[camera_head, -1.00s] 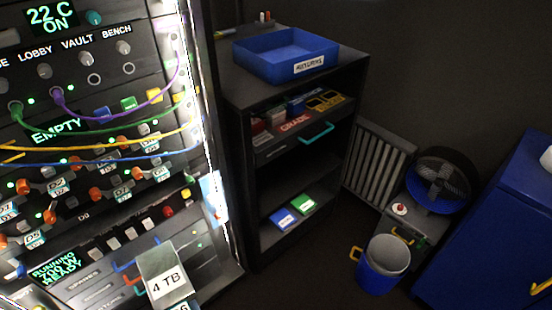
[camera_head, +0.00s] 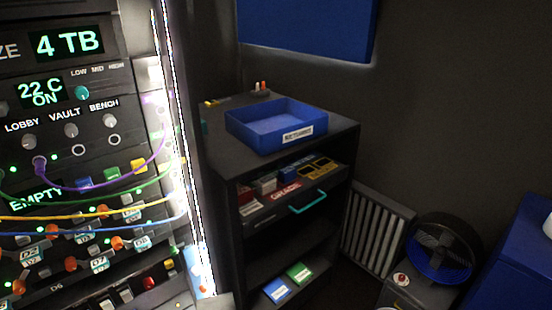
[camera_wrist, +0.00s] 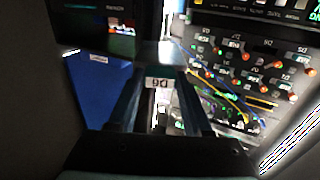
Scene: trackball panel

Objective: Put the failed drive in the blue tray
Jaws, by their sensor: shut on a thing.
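My gripper (camera_wrist: 157,95) shows in the wrist view, its two dark fingers shut on a drive (camera_wrist: 158,83). The drive's white end label looks like an upside-down D6, but it is small and blurred. Most of its body is hidden between the fingers. In the head view, the blue tray (camera_head: 245,131) sits on top of the dark shelf unit, open upward, with a white label on its front. It looks empty in the part I can see. My gripper and the held drive do not show in the head view.
The lit rack (camera_head: 90,180) fills the left, with loose cables across its face. The dark shelf unit (camera_head: 232,170) has an open drawer and small boxes below. A fan (camera_head: 440,250) and radiator (camera_head: 375,230) stand at right. A blue surface (camera_wrist: 100,100) lies left of my gripper.

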